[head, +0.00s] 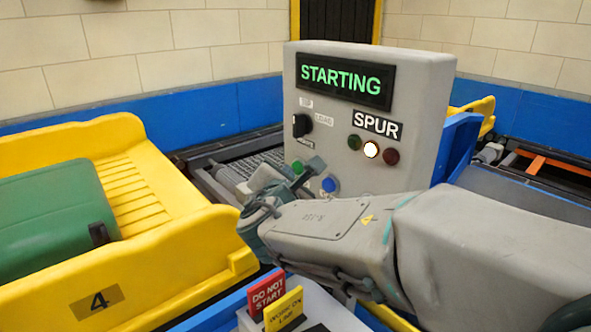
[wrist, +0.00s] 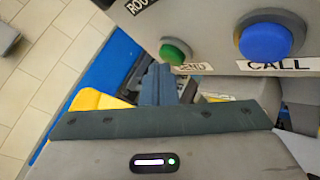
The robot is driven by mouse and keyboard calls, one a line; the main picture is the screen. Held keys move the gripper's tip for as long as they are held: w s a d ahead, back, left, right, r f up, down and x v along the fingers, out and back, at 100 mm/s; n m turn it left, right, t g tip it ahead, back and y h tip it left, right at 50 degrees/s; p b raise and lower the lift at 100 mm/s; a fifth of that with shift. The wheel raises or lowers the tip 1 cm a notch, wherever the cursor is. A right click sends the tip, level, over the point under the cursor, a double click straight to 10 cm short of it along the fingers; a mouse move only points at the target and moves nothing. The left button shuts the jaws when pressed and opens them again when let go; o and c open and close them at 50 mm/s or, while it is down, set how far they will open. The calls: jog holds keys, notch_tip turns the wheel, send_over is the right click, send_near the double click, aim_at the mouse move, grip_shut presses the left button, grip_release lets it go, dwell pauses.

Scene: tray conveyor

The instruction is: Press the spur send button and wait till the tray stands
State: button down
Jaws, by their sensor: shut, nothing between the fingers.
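A grey control box (head: 420,110) has a display (head: 345,80) reading STARTING in green. Its SPUR panel has three lamps; the middle lamp (head: 371,149) glows, the green and red ones look dark. The green send button (head: 298,167) also shows in the wrist view (wrist: 175,50), beside the SEND label. My gripper (head: 311,170) is shut and empty in front of the box. In the wrist view its fingertips (wrist: 160,70) are just below the green button; I cannot tell whether they touch. A yellow tray (head: 150,200) numbered 4 holds a green case (head: 50,215).
A blue CALL button (head: 328,184) is right of the green one, also in the wrist view (wrist: 265,40). A black selector knob (head: 301,125) is above. Red DO NOT START (head: 266,292) and yellow (head: 284,309) tags stand in front.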

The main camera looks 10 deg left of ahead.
jog(key=shift+s+a, duration=0.35)
jog(key=shift+s, duration=0.05)
